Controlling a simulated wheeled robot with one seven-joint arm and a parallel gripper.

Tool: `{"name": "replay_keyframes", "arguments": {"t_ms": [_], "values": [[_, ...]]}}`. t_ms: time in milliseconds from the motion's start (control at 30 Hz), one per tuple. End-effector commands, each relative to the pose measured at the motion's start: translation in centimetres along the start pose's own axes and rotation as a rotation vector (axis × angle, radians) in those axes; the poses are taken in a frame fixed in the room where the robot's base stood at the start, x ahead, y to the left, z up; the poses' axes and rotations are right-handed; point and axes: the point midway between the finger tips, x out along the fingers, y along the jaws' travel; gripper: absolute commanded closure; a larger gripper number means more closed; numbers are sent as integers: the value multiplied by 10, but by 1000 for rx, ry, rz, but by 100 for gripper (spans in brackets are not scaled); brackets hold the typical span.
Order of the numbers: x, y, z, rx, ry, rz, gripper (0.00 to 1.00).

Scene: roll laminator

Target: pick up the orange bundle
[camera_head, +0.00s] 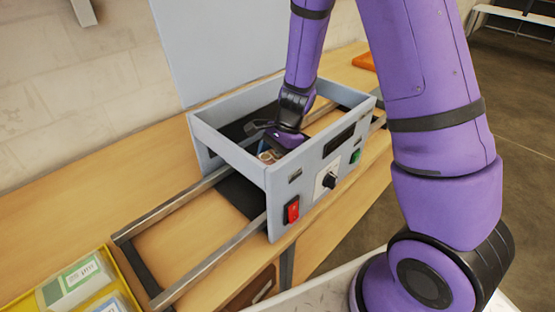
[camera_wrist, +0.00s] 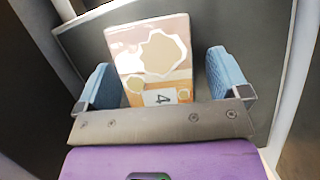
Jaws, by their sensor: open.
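My gripper (camera_head: 264,138) reaches down inside the grey laminator housing (camera_head: 232,152). In the wrist view its two blue-padded fingers (camera_wrist: 160,78) are open. A flat block (camera_wrist: 155,52) with orange-brown, white and tan patches and a "4" label lies between them, with a gap to the right finger. Part of a small patterned thing (camera_head: 268,156) shows below my gripper in the head view, mostly hidden. I cannot tell whether it is the orange bundle. A plain orange flat thing (camera_head: 364,61) lies on the bench at the far right, behind the housing.
The housing walls stand close around my gripper. Metal rails (camera_head: 180,205) run through the housing, and a raised grey panel (camera_head: 222,45) stands behind it. A red switch (camera_head: 291,211) and a black knob (camera_head: 330,180) are on its front. A yellow tray (camera_head: 108,258) holds boxes at lower left.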

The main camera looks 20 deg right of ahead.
Motion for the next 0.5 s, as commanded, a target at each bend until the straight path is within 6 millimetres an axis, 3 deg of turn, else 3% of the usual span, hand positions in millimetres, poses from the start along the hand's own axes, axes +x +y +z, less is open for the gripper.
{"name": "replay_keyframes", "arguments": {"t_ms": [267, 367, 500], "values": [[1, 0, -1, 1, 0, 0, 6], [1, 0, -1, 0, 0, 0, 25], [1, 0, -1, 0, 0, 0, 57]]}}
